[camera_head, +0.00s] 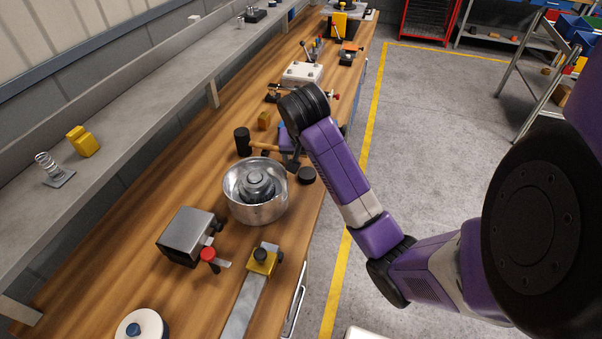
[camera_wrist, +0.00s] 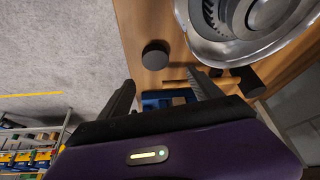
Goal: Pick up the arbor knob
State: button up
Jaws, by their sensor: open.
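A short black round knob, which looks like the arbor knob (camera_head: 306,175), stands on the wooden bench near its right edge, just right of the metal bowl. In the wrist view the same knob (camera_wrist: 155,55) stands beyond the fingertips, between their lines and apart from both. My gripper (camera_head: 291,163) is above the bench, just behind the knob in the head view. In the wrist view my gripper (camera_wrist: 165,88) is open with nothing held between its fingers.
The metal bowl (camera_head: 238,205) holding a round metal part is close to the knob. A hammer (camera_head: 243,142) lies behind, its handle reaching under my gripper. A blue thing (camera_wrist: 160,100) shows below the fingers. A grey block (camera_head: 185,237) and yellow clamp (camera_head: 262,262) stand nearer.

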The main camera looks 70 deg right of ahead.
aim_at(307, 172)
jog(key=f+b, duration=0.3)
jog(key=shift+s+d, duration=0.2)
jog(key=shift+d, duration=0.1)
jog(key=x, duration=0.5)
jog(key=shift+s+a, duration=0.1)
grip_shut()
jog(key=shift+r, duration=0.1)
